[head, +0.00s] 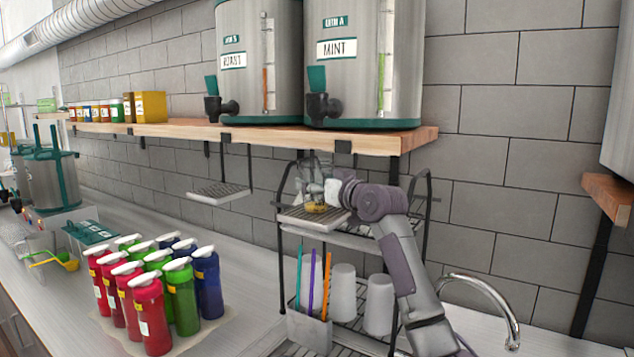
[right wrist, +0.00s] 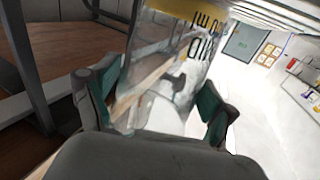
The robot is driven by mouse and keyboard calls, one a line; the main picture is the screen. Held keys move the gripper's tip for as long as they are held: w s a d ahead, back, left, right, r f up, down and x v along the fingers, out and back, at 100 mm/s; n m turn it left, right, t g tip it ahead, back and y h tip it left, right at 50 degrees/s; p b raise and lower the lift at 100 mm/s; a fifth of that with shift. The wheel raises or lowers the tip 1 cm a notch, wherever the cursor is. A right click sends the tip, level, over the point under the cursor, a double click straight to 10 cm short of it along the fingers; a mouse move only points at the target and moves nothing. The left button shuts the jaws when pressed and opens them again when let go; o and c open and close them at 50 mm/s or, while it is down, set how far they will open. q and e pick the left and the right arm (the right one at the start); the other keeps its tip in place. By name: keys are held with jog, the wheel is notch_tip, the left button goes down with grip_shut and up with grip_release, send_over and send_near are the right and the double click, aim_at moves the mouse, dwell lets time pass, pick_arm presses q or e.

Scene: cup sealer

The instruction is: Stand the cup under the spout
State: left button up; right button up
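A clear cup (head: 313,168) with a yellow band stands upright at the drip tray (head: 297,216) below urn A's black spout (head: 320,106). I cannot tell whether its base touches the tray. My right gripper (head: 329,190) reaches in from the right at the cup's side. In the right wrist view the see-through cup (right wrist: 172,75), with its yellow band and black lettering, fills the space between the two teal finger pads of the gripper (right wrist: 160,98), which look closed against its sides. My left gripper is out of view.
Urn A (head: 350,75), labelled MINT, and another urn (head: 250,80) stand on the wooden shelf (head: 370,140). A second drip tray (head: 218,193) hangs to the left. A wire rack (head: 427,225) with white cups (head: 342,290) is below. Several pump bottles (head: 182,290) stand at left.

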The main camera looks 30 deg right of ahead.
jog(key=shift+o, duration=0.5)
jog(key=shift+r, duration=0.2)
jog(key=shift+s+d+f, duration=0.1)
jog(key=shift+s+f, duration=0.05)
jog(key=shift+s, duration=0.15)
jog(key=s+d+b, duration=0.1)
jog(key=s+b, duration=0.4)
jog(key=s, duration=0.6)
jog(key=shift+s+d, duration=0.15)
jog(key=shift+d, duration=0.15)
